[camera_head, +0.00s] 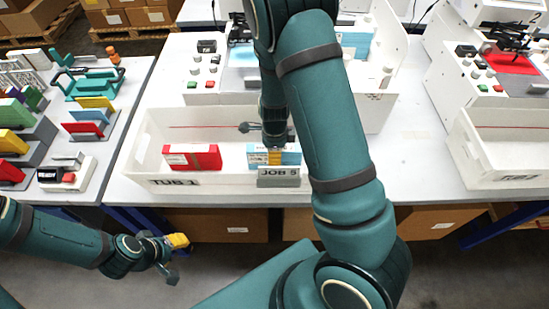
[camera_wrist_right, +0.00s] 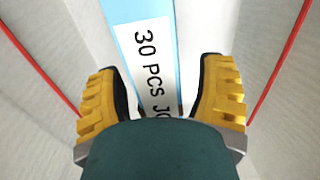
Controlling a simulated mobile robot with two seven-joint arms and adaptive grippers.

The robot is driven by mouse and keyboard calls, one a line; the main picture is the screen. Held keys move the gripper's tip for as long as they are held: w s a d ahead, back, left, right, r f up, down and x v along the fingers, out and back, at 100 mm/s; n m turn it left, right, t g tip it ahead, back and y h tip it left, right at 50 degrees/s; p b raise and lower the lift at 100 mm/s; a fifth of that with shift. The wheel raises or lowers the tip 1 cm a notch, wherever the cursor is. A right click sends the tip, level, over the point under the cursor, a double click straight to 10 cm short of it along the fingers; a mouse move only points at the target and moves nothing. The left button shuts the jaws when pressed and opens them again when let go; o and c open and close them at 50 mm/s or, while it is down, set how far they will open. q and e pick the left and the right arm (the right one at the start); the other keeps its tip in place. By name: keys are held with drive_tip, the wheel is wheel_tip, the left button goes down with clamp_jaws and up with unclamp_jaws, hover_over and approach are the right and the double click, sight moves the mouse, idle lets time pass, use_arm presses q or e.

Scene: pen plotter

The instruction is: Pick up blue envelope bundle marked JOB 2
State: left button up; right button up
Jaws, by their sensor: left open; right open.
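The blue envelope bundle (camera_head: 289,153) stands in the white tub (camera_head: 130,163) labelled TUB 1, next to a red bundle (camera_head: 192,157). A grey plate (camera_head: 278,177) in front of the blue bundle appears to read JOB 5. My right gripper (camera_head: 272,156) is down at the blue bundle and open. In the right wrist view its yellow fingers (camera_wrist_right: 160,90) are on either side of the blue bundle (camera_wrist_right: 123,20). The white label reads 30 PCS JO, the rest hidden by the gripper. My left gripper (camera_head: 174,258) is open and empty, low in front of the table.
Left, a table holds racks of coloured bundles (camera_head: 92,115) and a small device (camera_head: 62,177). White plotter machines (camera_head: 365,85) stand behind the tub; another tub (camera_head: 500,160) is at the right. Bare white tabletop (camera_head: 415,140) lies between the tubs. The tub walls surround the bundles.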

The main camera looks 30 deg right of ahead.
clamp_jaws()
idle(0.4)
